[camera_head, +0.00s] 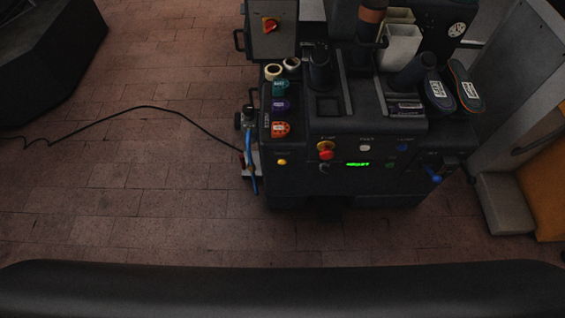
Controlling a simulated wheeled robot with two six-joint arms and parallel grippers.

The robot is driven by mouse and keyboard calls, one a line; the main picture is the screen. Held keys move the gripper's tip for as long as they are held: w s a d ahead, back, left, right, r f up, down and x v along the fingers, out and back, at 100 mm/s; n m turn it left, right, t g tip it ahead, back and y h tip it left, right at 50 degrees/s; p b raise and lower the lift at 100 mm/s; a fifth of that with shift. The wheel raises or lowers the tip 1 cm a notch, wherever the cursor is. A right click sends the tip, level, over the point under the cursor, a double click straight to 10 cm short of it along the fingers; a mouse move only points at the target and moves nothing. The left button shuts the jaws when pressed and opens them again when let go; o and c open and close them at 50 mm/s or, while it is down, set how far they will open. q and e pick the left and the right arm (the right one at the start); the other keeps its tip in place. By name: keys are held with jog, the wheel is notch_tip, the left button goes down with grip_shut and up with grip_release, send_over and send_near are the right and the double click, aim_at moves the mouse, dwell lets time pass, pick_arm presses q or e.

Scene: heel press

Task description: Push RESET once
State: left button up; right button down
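The dark heel press machine (300,185) stands in the middle of the head view, with its control panel facing me. The panel has a red button on a yellow base (325,150), a white button (364,148), a dark blue button (403,146), a yellow button (282,162) and a lit green display (357,164). Small labels sit above several controls, but they are too small to read, so I cannot tell by lettering which one is RESET. Neither of my grippers is in view.
A blue-handled lever (436,179) sticks out at the panel's right. Shoe soles (462,86) and tape rolls (273,71) lie on the machine's top. A black cable (140,107) crosses the brick floor at left. A grey cabinet (510,120) stands at right.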

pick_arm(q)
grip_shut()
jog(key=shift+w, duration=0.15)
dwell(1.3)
